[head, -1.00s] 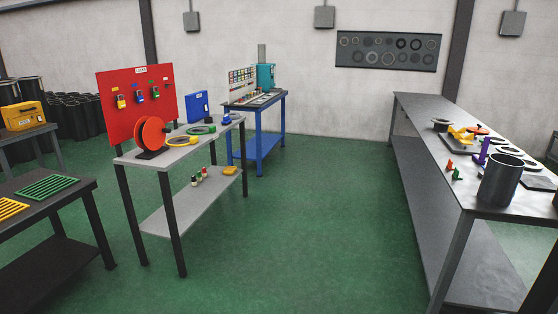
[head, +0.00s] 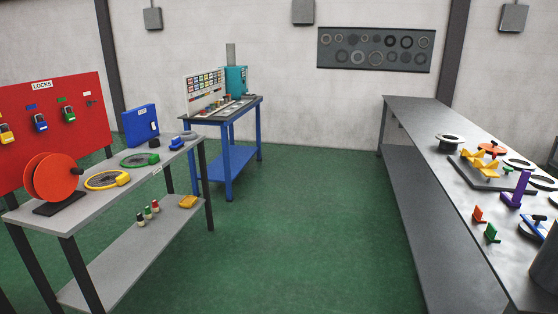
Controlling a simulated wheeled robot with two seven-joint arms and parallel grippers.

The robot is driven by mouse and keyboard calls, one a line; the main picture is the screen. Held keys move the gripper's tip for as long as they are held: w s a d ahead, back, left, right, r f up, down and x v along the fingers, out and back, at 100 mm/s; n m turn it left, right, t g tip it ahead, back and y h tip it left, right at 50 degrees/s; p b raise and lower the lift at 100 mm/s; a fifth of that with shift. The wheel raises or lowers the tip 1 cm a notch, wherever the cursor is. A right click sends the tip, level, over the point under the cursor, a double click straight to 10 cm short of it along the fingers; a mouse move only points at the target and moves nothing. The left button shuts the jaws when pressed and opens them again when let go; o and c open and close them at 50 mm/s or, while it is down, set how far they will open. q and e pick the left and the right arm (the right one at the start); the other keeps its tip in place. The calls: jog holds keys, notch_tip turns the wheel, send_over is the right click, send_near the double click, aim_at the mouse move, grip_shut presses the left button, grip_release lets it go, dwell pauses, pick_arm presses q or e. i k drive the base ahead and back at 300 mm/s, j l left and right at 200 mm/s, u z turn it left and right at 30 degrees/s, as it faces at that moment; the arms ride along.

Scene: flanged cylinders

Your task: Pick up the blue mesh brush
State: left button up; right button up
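I cannot make out for certain which thing is the blue mesh brush. A long blue item (head: 534,227) lies at the right edge of the grey table on the right, partly behind a dark grey cylinder (head: 547,262). A small blue object (head: 177,143) sits at the far end of the grey table on the left. Both are too small to tell their detail. Neither of my grippers is in view.
The right table (head: 420,125) also bears a purple bracket (head: 518,190), orange and green pieces and flanged rings. Green floor (head: 290,230) between the tables is clear.

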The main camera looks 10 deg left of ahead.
aim_at(177, 144)
jog(key=i+j+u, duration=0.1)
jog(key=i+u, duration=0.25)
jog(key=i, duration=0.6)
jog(key=i+l+u, duration=0.2)
jog(key=i+u, duration=0.2)
jog(key=i, duration=0.6)
